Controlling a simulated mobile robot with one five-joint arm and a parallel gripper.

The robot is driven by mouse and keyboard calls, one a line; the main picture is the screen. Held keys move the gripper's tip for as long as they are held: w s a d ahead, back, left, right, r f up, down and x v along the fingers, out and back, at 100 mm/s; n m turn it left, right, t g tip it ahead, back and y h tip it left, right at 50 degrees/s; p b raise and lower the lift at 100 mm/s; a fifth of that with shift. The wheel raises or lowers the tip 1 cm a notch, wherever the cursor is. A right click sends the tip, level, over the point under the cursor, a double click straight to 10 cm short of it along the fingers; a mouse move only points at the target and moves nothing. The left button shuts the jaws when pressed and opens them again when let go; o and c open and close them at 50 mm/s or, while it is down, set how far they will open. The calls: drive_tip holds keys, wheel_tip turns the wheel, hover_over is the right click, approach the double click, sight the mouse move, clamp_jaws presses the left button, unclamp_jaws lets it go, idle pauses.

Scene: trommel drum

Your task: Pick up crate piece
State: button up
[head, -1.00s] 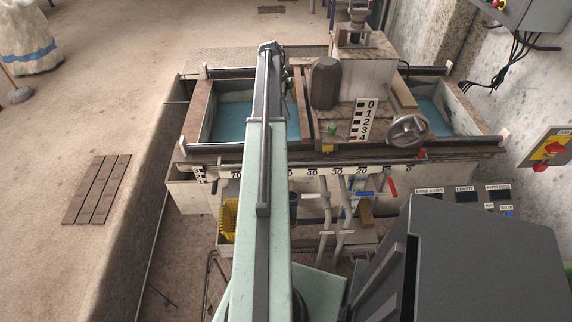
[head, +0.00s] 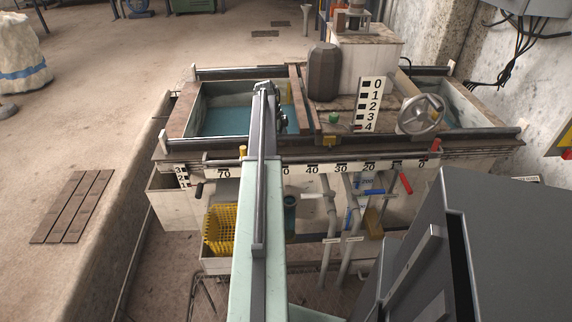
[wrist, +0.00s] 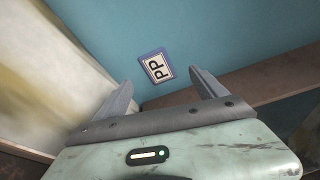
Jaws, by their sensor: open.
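A small blue piece with a white label reading PP (wrist: 157,66), which looks like the crate piece, lies against a blue surface in the wrist view. My gripper (wrist: 161,79) is open, with its fingers apart on either side below the piece. The piece appears just beyond the fingertips, with nothing held between them. In the head view my arm's end is over the left blue-floored basin (head: 212,94). The piece cannot be made out there, and the fingers are too small to read.
A brown ledge (wrist: 270,84) borders the blue surface at right, and a pale wall (wrist: 50,60) stands at left in the wrist view. A handwheel (head: 420,114), a dark canister (head: 323,72) and a number board (head: 369,104) stand right of the basin. A yellow basket (head: 220,228) hangs below.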

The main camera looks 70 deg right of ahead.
drive_tip(key=b+x, duration=0.5)
drive_tip(key=shift+w+a+f, duration=0.1)
drive_tip(key=shift+a+f, duration=0.05)
drive_tip(key=shift+f, duration=0.1)
drive_tip(key=shift+r, duration=0.2)
drive_tip(key=c, duration=1.5)
drive_tip(key=shift+c, duration=0.2)
drive_tip(key=shift+r, duration=0.1)
wheel_tip(320, 180, up, 18)
drive_tip(key=p, duration=1.8)
